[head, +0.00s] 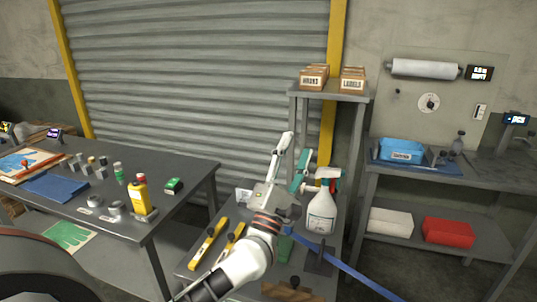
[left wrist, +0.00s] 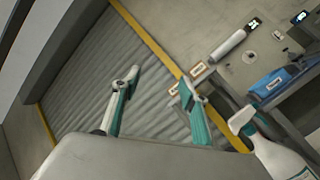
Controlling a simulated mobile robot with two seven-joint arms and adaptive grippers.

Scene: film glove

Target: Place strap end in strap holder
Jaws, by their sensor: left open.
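A long blue strap (head: 345,266) slants from beside my left forearm down to the lower right of the head view. Its upper end is partly hidden near my arm, by a small green piece (head: 284,247). A dark stand (head: 318,264) is beside the strap on the low table; I cannot tell whether it is the strap holder. My left gripper (head: 294,154) is raised above the low table, open and empty, its fingers apart in the left wrist view (left wrist: 158,84). It is away from the strap. My right gripper is not in view.
A white spray bottle (head: 321,210) stands close right of my left gripper. Yellow tools (head: 208,243) lie on the low table (head: 196,262). A shelf stand (head: 334,95) with labelled boxes is behind. A workbench (head: 185,160) with a yellow bottle (head: 140,194) is left.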

